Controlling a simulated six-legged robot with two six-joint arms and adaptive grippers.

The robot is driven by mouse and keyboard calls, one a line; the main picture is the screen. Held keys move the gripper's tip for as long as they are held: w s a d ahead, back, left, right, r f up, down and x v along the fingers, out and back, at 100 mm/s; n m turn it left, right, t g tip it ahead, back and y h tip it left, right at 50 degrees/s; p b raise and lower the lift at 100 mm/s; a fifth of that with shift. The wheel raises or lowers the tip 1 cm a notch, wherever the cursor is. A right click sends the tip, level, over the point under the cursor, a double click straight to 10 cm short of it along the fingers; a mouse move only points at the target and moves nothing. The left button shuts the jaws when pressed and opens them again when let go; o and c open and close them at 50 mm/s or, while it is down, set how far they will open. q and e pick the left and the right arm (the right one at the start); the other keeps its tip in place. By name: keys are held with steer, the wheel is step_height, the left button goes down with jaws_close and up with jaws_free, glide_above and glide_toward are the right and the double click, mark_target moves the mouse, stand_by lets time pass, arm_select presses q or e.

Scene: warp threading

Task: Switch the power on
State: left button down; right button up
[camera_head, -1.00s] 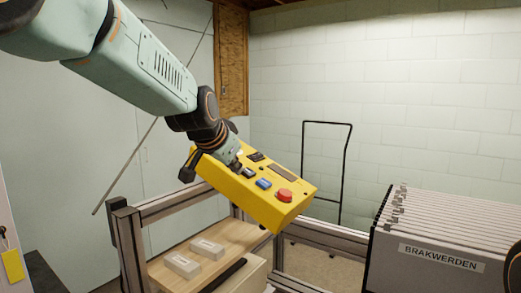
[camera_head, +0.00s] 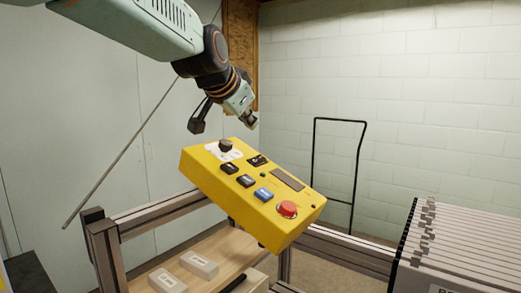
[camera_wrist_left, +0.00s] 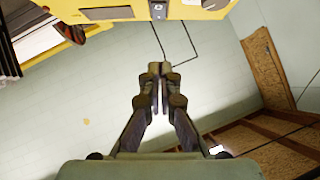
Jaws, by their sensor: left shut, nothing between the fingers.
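A yellow control box (camera_head: 215,178) sits tilted on the frame in the head view. It carries a black rotary knob (camera_head: 225,146) on a white plate, several black buttons, a blue button (camera_head: 264,194), a red round button (camera_head: 287,209) and a dark panel (camera_head: 288,179). My left gripper (camera_head: 249,119) is shut and empty, above and behind the box and apart from it. In the left wrist view, the gripper's fingertips (camera_wrist_left: 159,70) meet, with part of the yellow box (camera_wrist_left: 200,10) at the top edge. My right gripper is not in view.
A metal frame (camera_head: 150,213) runs under the box. Two pale blocks (camera_head: 199,264) lie on a wooden board below. A rack of grey panels (camera_head: 465,245) stands at the right. A black hoop-shaped frame (camera_head: 314,160) stands by the wall. Space above the box is open.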

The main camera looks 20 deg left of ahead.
arm_select(q)
steer(key=p, duration=0.2)
glide_above(258, 162)
steer(key=d, duration=0.1)
steer(key=f, duration=0.3)
steer(key=s+f, duration=0.1)
steer(key=f, duration=0.1)
steer(key=shift+f, duration=0.2)
steer(key=f, duration=0.1)
steer(key=w+f, duration=0.1)
steer(key=f, duration=0.1)
steer(key=shift+a+f, duration=0.1)
steer(key=shift+a, duration=0.1)
steer(key=shift+w+a+f, duration=0.15)
steer(key=shift+a+f, duration=0.05)
steer(key=shift+f, duration=0.1)
steer(key=shift+a, duration=0.15)
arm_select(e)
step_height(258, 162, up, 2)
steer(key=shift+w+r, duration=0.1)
arm_select(q)
steer(key=shift+r, duration=0.1)
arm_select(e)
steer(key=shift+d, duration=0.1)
